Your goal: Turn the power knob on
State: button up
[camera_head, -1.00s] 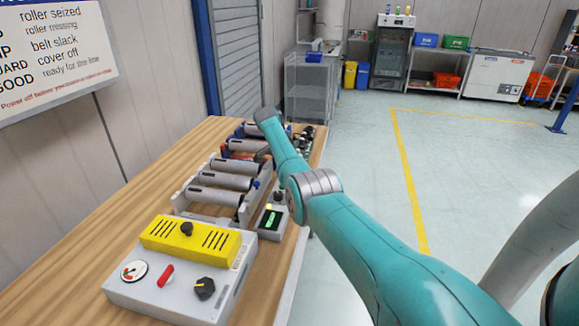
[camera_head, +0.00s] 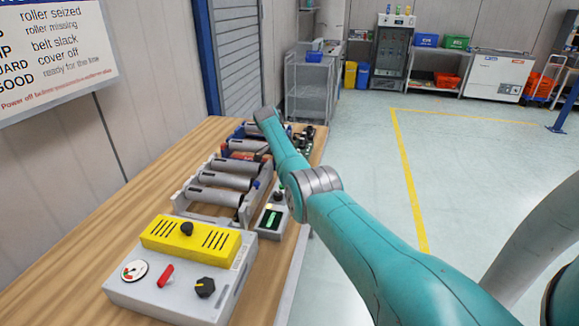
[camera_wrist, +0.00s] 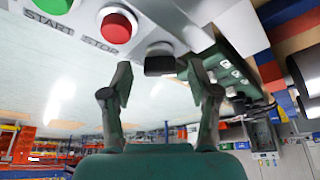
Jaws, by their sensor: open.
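In the wrist view a dark knob (camera_wrist: 160,62) sits on a pale panel (camera_wrist: 165,25), beside a red STOP button (camera_wrist: 118,25) and a green START button (camera_wrist: 54,4). My gripper (camera_wrist: 158,78) is open and empty, its two fingertips apart on either side of the knob. I cannot tell whether either fingertip touches it. The knob's marking is not readable. In the head view my arm reaches over the bench and its end hides the gripper and this panel. Another black knob (camera_head: 204,287) is on the near grey box (camera_head: 190,307).
The near box carries a yellow cover (camera_head: 190,240), a gauge and a red switch (camera_head: 166,275). Several grey rollers (camera_head: 213,197) lie in a frame behind it. A small device (camera_head: 271,221) with a green display stands beside them. The wooden bench (camera_head: 60,270) is clear at left.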

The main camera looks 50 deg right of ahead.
jog(key=v, duration=1.1)
jog(key=shift+r, duration=0.4)
jog(key=shift+a, duration=0.1)
